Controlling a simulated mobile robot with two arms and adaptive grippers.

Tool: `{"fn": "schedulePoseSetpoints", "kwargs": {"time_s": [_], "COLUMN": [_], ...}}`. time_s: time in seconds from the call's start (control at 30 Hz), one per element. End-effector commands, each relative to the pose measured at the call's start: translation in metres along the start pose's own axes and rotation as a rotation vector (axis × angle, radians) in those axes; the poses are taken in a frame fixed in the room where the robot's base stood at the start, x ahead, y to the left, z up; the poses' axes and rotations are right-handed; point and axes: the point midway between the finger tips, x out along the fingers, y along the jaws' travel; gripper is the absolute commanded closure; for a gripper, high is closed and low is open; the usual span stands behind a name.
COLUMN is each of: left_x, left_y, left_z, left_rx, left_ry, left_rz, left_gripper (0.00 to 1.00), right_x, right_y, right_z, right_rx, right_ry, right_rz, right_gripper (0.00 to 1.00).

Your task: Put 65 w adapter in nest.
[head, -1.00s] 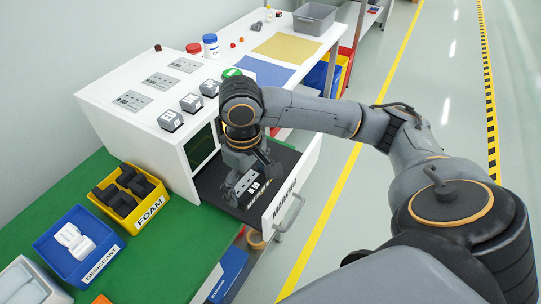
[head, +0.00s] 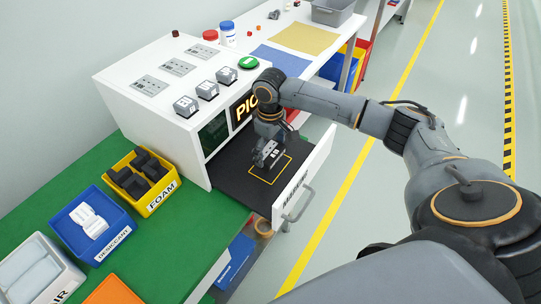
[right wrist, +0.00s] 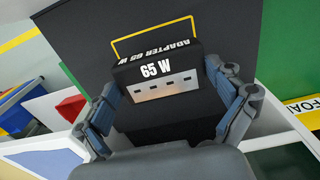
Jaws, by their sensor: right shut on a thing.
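The black 65 W adapter (right wrist: 158,72), with white lettering and a row of ports on its near face, is between the fingers of my right gripper (right wrist: 170,105). In the head view the right gripper (head: 268,153) is over the open drawer, with the adapter (head: 273,154) low in its fingers. The nest is a yellow outline (head: 282,170) on the dark drawer floor. The adapter covers part of it, and its yellow line (right wrist: 150,20) shows beyond the adapter in the wrist view. I cannot tell whether the adapter touches the floor. My left gripper is not in view.
The white drawer front (head: 303,185) with its handle stands at the near right. The white cabinet (head: 155,115) carries several grey labelled blocks and plates. A yellow foam bin (head: 155,205) and a blue desiccant bin (head: 118,238) stand on the green bench (head: 185,225).

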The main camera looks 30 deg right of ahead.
Motion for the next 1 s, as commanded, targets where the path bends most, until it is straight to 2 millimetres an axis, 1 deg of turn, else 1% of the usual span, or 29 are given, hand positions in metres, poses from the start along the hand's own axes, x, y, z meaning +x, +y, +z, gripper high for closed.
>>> {"fn": "schedulePoseSetpoints", "kwargs": {"time_s": [0.07, 0.2, 0.27, 0.67, 0.7, 1.0], "left_x": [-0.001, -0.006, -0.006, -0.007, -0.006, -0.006], "left_y": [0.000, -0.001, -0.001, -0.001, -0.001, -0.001], "left_z": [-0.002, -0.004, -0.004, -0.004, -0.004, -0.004], "left_rx": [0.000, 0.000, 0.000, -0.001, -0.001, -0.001], "left_ry": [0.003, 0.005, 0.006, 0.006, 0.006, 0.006], "left_rz": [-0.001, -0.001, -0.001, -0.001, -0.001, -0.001], "left_gripper": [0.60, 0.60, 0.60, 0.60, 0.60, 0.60], "right_x": [0.008, 0.027, 0.032, 0.038, 0.038, 0.038], "right_y": [0.005, 0.003, 0.004, 0.003, 0.003, 0.003], "right_z": [-0.003, -0.002, -0.002, -0.002, -0.002, -0.002], "right_rx": [0.001, -0.001, 0.000, 0.000, 0.000, 0.000], "right_ry": [-0.001, -0.002, -0.001, 0.000, 0.000, -0.001], "right_rz": [0.001, 0.001, 0.002, 0.000, 0.001, 0.001], "right_gripper": [0.45, 0.45, 0.45, 0.45, 0.00, 0.00]}}
